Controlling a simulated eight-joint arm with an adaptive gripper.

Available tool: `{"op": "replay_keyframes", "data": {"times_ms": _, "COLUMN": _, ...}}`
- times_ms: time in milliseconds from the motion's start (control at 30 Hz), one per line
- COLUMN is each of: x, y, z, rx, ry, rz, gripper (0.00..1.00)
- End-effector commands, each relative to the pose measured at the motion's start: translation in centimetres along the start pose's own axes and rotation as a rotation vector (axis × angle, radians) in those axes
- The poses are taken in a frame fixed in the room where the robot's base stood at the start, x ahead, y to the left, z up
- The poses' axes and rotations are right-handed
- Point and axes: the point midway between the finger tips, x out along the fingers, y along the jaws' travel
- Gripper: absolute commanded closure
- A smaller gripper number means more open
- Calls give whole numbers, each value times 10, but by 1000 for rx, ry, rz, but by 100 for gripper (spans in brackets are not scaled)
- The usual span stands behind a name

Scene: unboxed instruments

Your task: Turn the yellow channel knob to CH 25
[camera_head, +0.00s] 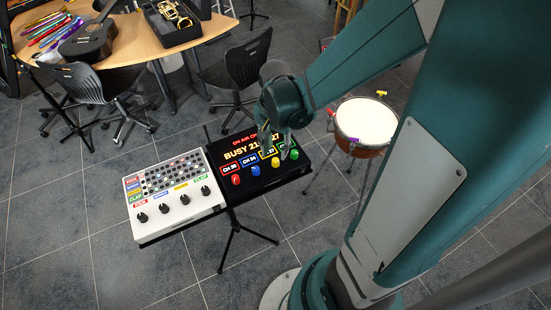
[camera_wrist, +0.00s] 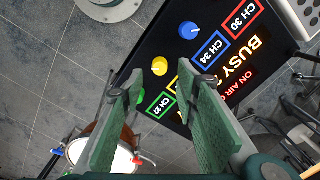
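The yellow channel knob (camera_head: 258,170) sits on the front of a black panel between the blue knob (camera_head: 237,180) and the green one. The yellow knob also shows in the wrist view (camera_wrist: 159,66), just beyond and between my fingertips. My gripper (camera_wrist: 160,82) is open and empty, with its two green fingers apart. In the head view my gripper (camera_head: 275,145) hangs over the panel's right part and covers some of the yellow-framed display. That display's number is too hidden to read surely. I cannot tell whether a finger touches the knob.
The black panel (camera_head: 254,192) also has a red knob (camera_head: 236,180), a green knob (camera_head: 294,154) and a lit "BUSY" sign (camera_head: 240,154). A white mixer (camera_head: 186,216) stands at its left. A drum (camera_head: 366,121) stands to the right.

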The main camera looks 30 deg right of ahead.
Motion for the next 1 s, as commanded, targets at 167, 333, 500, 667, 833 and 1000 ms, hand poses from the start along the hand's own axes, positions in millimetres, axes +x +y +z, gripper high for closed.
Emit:
{"op": "replay_keyframes", "data": {"times_ms": 167, "x": 18, "y": 0, "z": 0, "rx": 0, "ry": 0, "rz": 0, "gripper": 69}}
{"op": "replay_keyframes", "data": {"times_ms": 333, "x": 33, "y": 0, "z": 0, "rx": 0, "ry": 0, "rz": 0, "gripper": 69}}
{"op": "replay_keyframes", "data": {"times_ms": 500, "x": 46, "y": 0, "z": 0, "rx": 0, "ry": 0, "rz": 0, "gripper": 69}}
{"op": "replay_keyframes", "data": {"times_ms": 667, "x": 54, "y": 0, "z": 0, "rx": 0, "ry": 0, "rz": 0, "gripper": 69}}
{"op": "replay_keyframes", "data": {"times_ms": 833, "x": 58, "y": 0, "z": 0, "rx": 0, "ry": 0, "rz": 0, "gripper": 69}}
{"op": "replay_keyframes", "data": {"times_ms": 1000, "x": 58, "y": 0, "z": 0, "rx": 0, "ry": 0, "rz": 0, "gripper": 69}}
